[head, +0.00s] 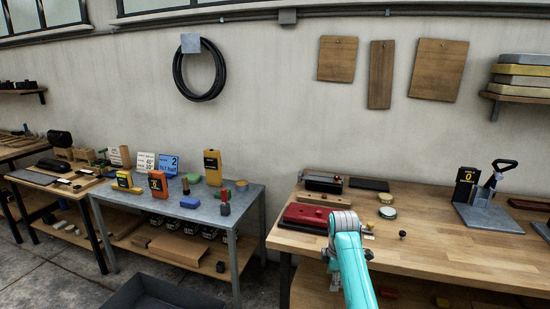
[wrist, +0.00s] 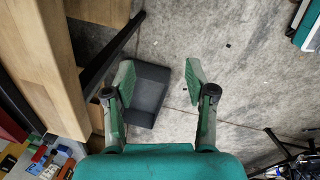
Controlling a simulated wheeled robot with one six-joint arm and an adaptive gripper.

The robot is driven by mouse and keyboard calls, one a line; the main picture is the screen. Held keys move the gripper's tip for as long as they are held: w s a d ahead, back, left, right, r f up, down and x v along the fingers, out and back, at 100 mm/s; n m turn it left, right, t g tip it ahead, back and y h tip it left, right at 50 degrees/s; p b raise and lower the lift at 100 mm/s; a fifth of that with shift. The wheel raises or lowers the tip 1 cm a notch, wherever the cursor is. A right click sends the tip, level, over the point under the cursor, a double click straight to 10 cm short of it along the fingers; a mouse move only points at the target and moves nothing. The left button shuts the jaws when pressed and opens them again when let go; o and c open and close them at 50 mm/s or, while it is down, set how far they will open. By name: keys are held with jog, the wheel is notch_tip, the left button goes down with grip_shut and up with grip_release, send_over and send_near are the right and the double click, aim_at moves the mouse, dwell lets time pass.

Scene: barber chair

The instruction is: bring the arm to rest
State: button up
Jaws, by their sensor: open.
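My teal arm (head: 349,262) rises at the lower middle of the head view, in front of the wooden workbench (head: 470,240). My gripper's fingers do not show clearly there. In the wrist view my gripper (wrist: 159,75) is open, with two green fingers spread apart and nothing between them. It points down over the grey concrete floor. A dark tray or bin (wrist: 150,92) lies on the floor beyond the left finger. The wooden bench edge (wrist: 50,60) is at the left of the wrist view.
A red case (head: 305,217), small round tins (head: 388,212) and a black-and-steel stand (head: 484,205) are on the bench. A grey metal table (head: 205,212) with coloured blocks stands to the left. A dark bin (head: 160,294) sits on the floor before it. Cables (wrist: 290,148) show at lower right.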

jog(key=s+f+m+t, duration=0.2)
jog(key=s+f, duration=0.4)
jog(key=f, duration=0.5)
jog(key=s+f+m+t, duration=0.1)
jog(key=s+f+m, duration=0.1)
jog(key=s+f, duration=0.6)
jog(key=s+f+m+t, duration=0.2)
jog(key=s+f, duration=0.3)
jog(key=s, duration=0.3)
jog(key=s+f+m+t, duration=0.15)
jog(key=s+f, duration=0.25)
jog(key=s, duration=0.5)
jog(key=s+r+m+t, duration=0.1)
jog(key=s+r+m, duration=0.25)
jog(key=s, duration=0.65)
jog(key=s+r+m+t, duration=0.2)
jog(key=s+r, duration=0.2)
jog(key=s, duration=0.5)
jog(key=s+r+m+t, duration=0.2)
jog(key=s+r, duration=0.5)
jog(key=r, duration=0.4)
jog(key=s+r+m+t, duration=0.1)
jog(key=s+r+m, duration=0.1)
jog(key=s+r, duration=0.6)
notch_tip(320, 180, up, 3)
jog(key=shift+s+f+m+t, duration=0.1)
jog(key=shift+s+m+t, duration=0.1)
jog(key=shift+m+t, duration=0.15)
